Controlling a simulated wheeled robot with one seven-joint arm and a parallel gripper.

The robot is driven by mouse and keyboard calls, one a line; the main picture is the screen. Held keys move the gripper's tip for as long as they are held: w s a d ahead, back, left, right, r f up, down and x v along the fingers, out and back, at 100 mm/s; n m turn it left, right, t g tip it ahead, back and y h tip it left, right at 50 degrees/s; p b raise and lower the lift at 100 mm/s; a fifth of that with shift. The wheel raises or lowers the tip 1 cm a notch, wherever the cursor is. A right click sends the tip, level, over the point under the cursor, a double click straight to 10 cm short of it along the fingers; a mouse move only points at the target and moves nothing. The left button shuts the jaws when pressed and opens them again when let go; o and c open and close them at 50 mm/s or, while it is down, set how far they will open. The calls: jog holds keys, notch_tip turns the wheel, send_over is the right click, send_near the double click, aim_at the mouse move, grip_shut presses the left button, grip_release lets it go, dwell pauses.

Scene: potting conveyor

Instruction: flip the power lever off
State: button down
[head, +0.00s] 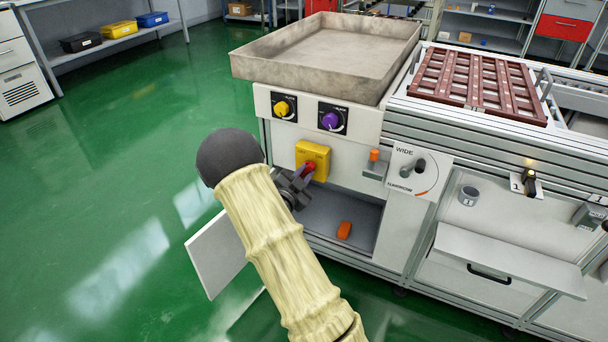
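A yellow box (314,153) with a red handle or knob (310,167) is on the front of the left cabinet; this looks like the power lever, though its label is too small to read. My gripper (303,178) is right in front of the yellow box, its dark fingers by the red part. My arm and the dark gripper body hide part of the box's lower left. I cannot tell whether the fingers touch or close on the red part.
A white panel (216,256) juts out left of my arm. An orange block (344,230) lies in the open bay below. A WIDE/NARROW lever (412,166) and a small black lever (529,181) are to the right. Green floor is clear at left.

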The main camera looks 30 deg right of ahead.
jog(key=shift+r+n+p, duration=0.1)
jog(key=shift+n+p, duration=0.3)
jog(key=shift+p, duration=0.1)
jog(key=n+p, duration=0.2)
jog(key=shift+w+r+n+p, duration=0.1)
jog(key=shift+r+n+p, duration=0.05)
jog(key=shift+n+p, duration=0.2)
jog(key=n+p, duration=0.3)
jog(key=shift+a, duration=0.1)
jog(key=n+p, duration=0.3)
jog(key=n, duration=0.1)
jog(key=shift+w, duration=0.1)
jog(key=shift+a+f+n+p, duration=0.15)
jog(key=shift+n+p, duration=0.35)
jog(key=shift+n, duration=0.4)
jog(key=shift+d+f+n+p, duration=0.1)
jog(key=shift+n+p, duration=0.35)
jog(key=shift+n, duration=0.4)
jog(key=shift+w, duration=0.1)
jog(key=c, duration=1.4)
grip_release()
jog(key=shift+o, duration=0.2)
